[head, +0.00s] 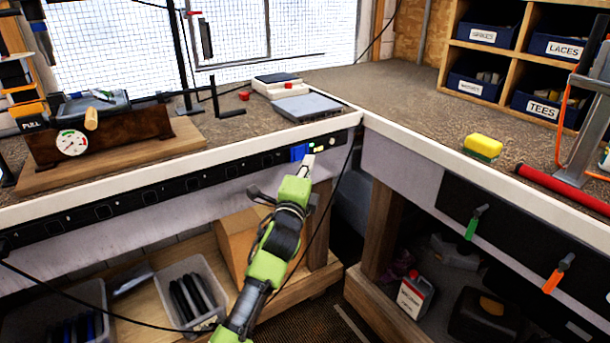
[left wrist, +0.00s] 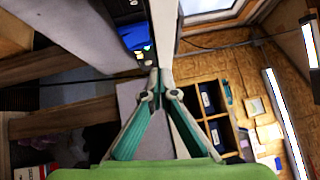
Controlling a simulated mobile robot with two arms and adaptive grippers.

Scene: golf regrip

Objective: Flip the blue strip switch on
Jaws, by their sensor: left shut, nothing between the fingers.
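The blue strip switch (head: 300,151) sits near the right end of a black power strip (head: 150,193) fixed along the front of the left bench. A small pale yellow light shows just right of it. My left gripper (head: 308,160) is shut and empty, with its tips close in front of and just below the blue switch. I cannot tell whether they touch. In the left wrist view the closed fingertips (left wrist: 158,76) are near the blue switch (left wrist: 133,36). Which way the switch is tipped is not clear. My right gripper is out of view.
A black cable hangs beside the strip's right end. The right bench carries a yellow sponge (head: 484,147) and a red tube (head: 560,188). A grey-topped device (head: 308,107) lies on the left bench above the switch. Bins (head: 205,270) stand on the lower shelf.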

